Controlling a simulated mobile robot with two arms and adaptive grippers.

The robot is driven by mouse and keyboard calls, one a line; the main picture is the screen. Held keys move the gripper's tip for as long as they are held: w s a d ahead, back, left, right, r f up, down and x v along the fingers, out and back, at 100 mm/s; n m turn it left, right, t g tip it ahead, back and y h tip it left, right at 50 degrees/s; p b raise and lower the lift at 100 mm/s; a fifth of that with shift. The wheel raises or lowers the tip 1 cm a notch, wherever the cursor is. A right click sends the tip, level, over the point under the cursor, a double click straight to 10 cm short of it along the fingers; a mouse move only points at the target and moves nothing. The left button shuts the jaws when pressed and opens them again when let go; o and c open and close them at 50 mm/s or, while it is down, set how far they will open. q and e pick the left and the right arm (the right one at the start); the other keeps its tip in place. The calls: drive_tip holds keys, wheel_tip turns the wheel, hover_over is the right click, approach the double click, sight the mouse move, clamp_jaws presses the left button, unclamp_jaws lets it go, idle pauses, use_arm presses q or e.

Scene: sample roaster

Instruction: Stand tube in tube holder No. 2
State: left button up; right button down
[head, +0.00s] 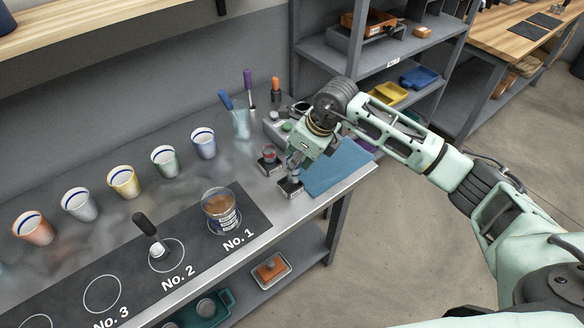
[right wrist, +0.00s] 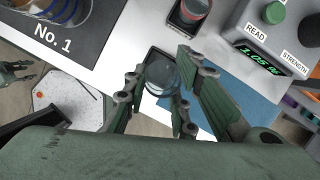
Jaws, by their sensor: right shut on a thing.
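My right gripper (head: 294,163) is shut on a clear glass tube (right wrist: 162,75), which the right wrist view shows from above between the fingers. The tube is over a small dark square tube holder (head: 290,187) near the bench's front edge. I cannot tell whether its foot is inside the holder or just above it. A second holder (head: 269,165) stands behind it, with a reddish-filled tube (right wrist: 190,12) in it. No number is readable on either holder. My left gripper (right wrist: 15,73) seems to show small at the left edge of the right wrist view, its jaws unclear.
A grey meter (right wrist: 275,35) with READ and STRENGTH labels stands behind the holders. A blue mat (head: 338,166) lies to the right. A glass of brown liquid (head: 221,211) stands on No. 1 of the dark strip (head: 130,277). Several cups (head: 124,182) line the back.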

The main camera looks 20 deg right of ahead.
drive_tip(key=shift+w+a+f, duration=0.2)
drive_tip(key=shift+a, duration=0.15)
drive_tip(key=shift+f, duration=0.3)
wheel_tip(320, 180, down, 3)
drive_tip(key=shift+f+p, duration=0.15)
drive_tip(key=shift+p, duration=0.65)
drive_tip(key=shift+f, duration=0.2)
drive_tip(key=c, duration=1.5)
unclamp_jaws()
drive_tip(key=shift+f, duration=0.1)
drive_tip(key=shift+o, duration=0.2)
